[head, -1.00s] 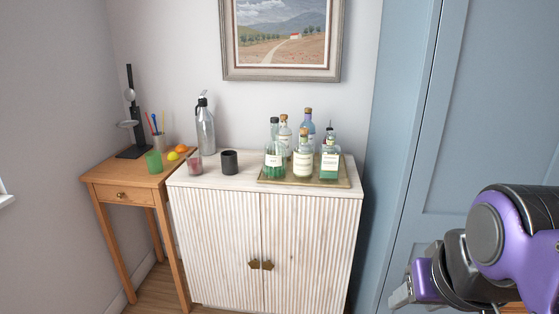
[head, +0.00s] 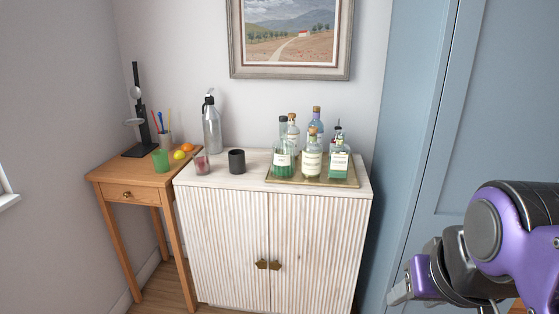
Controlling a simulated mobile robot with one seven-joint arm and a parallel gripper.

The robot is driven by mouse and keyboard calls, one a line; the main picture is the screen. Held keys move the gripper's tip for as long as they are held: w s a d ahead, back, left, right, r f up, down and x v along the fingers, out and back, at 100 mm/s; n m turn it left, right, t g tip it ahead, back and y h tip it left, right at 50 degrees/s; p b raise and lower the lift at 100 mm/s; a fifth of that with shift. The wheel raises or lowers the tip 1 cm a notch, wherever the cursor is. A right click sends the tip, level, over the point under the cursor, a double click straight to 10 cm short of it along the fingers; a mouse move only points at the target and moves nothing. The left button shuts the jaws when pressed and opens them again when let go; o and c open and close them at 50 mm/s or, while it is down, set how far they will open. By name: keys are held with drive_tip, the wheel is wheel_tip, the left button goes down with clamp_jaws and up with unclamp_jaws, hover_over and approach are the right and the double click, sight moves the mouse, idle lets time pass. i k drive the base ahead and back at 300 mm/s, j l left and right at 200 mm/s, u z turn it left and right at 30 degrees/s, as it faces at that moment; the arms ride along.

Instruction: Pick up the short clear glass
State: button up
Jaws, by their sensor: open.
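A short see-through glass (head: 202,162) with a pinkish tint stands upright near the left end of the white cabinet top (head: 222,181). A dark grey cup (head: 237,162) stands just right of it. A short green see-through glass (head: 160,160) stands on the wooden side table (head: 125,176) to the left. My gripper (head: 402,291) shows only partly at the lower right, beside my purple arm. It is open, far from both glasses and touching nothing; its fingers are hard to make out.
A tall grey bottle (head: 211,128) stands behind the pinkish glass. A tray (head: 350,184) with several bottles fills the cabinet top's right. A black stand (head: 137,120), a cup of pens (head: 165,138), a lemon (head: 179,154) and an orange (head: 187,147) are on the side table.

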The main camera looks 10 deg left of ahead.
sight(201, 158)
drive_tip(key=i+j, duration=0.15)
drive_tip(key=j, duration=0.25)
drive_tip(key=i+j+u, duration=0.15)
drive_tip(key=j, duration=0.25)
drive_tip(key=i+j, duration=0.15)
drive_tip(key=j, duration=0.25)
drive_tip(key=i+j+u, duration=0.15)
drive_tip(key=j, duration=0.25)
